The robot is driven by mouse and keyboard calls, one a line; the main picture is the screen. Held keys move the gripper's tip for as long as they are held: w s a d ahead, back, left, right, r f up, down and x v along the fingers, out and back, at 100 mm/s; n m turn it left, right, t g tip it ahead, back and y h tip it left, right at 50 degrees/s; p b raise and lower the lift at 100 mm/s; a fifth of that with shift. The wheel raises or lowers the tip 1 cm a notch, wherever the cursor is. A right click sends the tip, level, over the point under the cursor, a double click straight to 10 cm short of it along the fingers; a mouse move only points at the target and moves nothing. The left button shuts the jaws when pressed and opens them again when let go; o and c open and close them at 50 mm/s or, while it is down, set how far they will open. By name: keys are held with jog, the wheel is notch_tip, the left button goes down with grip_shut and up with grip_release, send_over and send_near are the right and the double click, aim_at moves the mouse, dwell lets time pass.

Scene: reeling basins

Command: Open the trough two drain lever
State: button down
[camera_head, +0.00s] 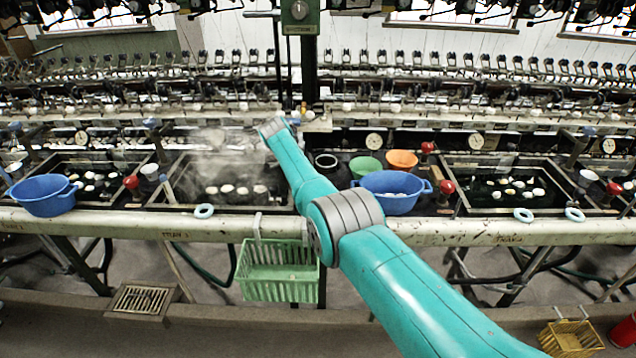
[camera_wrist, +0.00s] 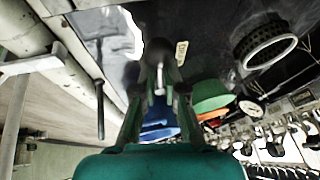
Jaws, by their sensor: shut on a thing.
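The middle trough (camera_head: 172,180), above the TRAY 2 mark, holds water with pale cocoons and steams. My arm reaches over its right side, and my gripper is hidden behind the arm in the head view. In the wrist view my gripper (camera_wrist: 159,88) is shut on a thin pale rod with a dark rounded part beyond it, which seems to be the drain lever (camera_wrist: 160,74). The fingers cover much of it, so I cannot tell its angle. No lever of this trough shows clearly in the head view.
A blue basin (camera_head: 393,204), an orange bowl (camera_head: 402,158), a green bowl (camera_head: 365,166) and a black round pot (camera_head: 326,160) stand right of my arm. Red-knobbed levers stand at left (camera_head: 131,182) and right (camera_head: 447,187). A green basket (camera_head: 277,283) hangs from the front rail.

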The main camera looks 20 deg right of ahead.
jog(key=shift+a+f, duration=0.25)
jog(key=shift+a, duration=0.05)
jog(key=c, duration=1.2)
grip_release()
jog(key=shift+c, duration=0.2)
jog(key=shift+w, duration=0.1)
jog(key=shift+r, duration=0.2)
jog(key=v, duration=1.1)
jog(key=shift+a+r, duration=0.2)
jog(key=shift+r, duration=0.1)
